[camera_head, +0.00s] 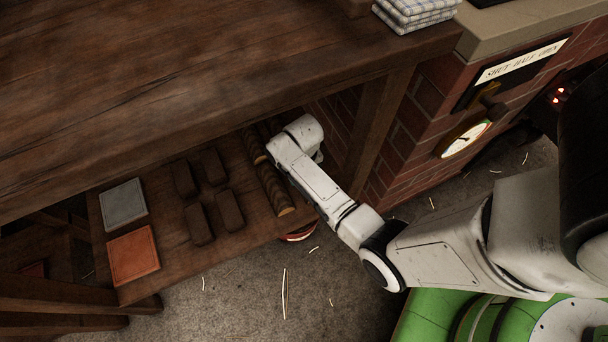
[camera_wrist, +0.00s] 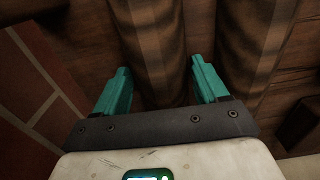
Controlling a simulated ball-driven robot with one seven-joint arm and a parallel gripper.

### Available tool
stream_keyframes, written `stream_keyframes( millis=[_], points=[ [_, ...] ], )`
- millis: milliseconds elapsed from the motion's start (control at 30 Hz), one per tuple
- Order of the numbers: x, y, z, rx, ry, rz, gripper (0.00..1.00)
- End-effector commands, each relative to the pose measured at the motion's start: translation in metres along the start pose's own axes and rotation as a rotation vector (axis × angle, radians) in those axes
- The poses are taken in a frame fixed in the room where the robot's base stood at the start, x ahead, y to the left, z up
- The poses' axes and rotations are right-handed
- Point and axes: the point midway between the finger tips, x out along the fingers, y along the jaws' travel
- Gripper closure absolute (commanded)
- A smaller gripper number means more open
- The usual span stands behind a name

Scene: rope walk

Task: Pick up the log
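Several dark brown logs lie on the lower shelf under the wooden table in the head view, with one log (camera_head: 275,190) at the near end of the shelf. In the wrist view, one log (camera_wrist: 155,40) runs between the two teal fingers of my gripper (camera_wrist: 162,82), and a second log (camera_wrist: 243,45) lies just right of the right finger. The fingers are apart, one on each side of the first log; I cannot tell whether they touch it. In the head view my own arm hides the gripper.
The tabletop (camera_head: 150,90) overhangs the shelf (camera_head: 165,255). Dark blocks (camera_head: 229,210), a grey square (camera_head: 123,203) and an orange square (camera_head: 133,254) lie left of the logs. A table leg (camera_head: 375,130) and a brick wall (camera_head: 425,120) stand close right of my arm.

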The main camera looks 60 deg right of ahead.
Motion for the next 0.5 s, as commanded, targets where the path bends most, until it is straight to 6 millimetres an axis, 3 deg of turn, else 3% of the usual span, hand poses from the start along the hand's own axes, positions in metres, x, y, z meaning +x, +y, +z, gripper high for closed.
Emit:
stream_keyframes(
  millis=[67, 433, 500],
  points=[
    [0.0000, 0.0000, 0.0000, 0.000, 0.000, 0.000, 0.35],
    [0.0000, 0.0001, 0.0001, 0.000, 0.000, 0.000, 0.71],
    [-0.0003, 0.0000, -0.0002, 0.000, 0.001, 0.000, 0.72]
  ],
)
